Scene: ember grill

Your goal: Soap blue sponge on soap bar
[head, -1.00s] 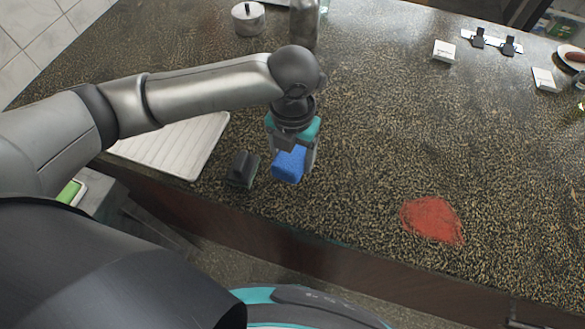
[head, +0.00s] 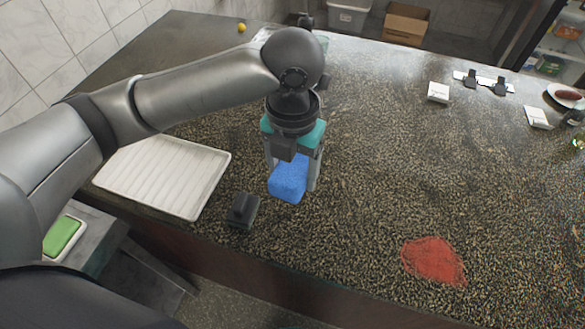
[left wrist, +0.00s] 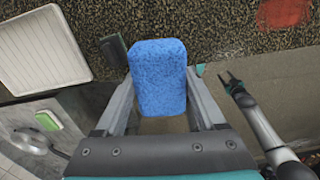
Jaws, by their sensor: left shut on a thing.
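The blue sponge (head: 288,178) is in my left gripper (head: 292,182), which is shut on it above the counter; the sponge also fills the middle of the left wrist view (left wrist: 159,77). The green soap bar (head: 62,236) lies in a white dish on a grey surface below the counter's left end, well left of the sponge. The soap bar shows small in the left wrist view (left wrist: 47,121). My right gripper (left wrist: 229,77) shows only in the left wrist view, small, with its fingers apart and nothing between them.
A dark block with a handle (head: 243,211) stands near the counter's front edge. A white ribbed tray (head: 222,163) lies to its left. A red patch (head: 433,260) marks the counter at right. Small white boxes (head: 438,92) stand farther back. The middle right is largely clear.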

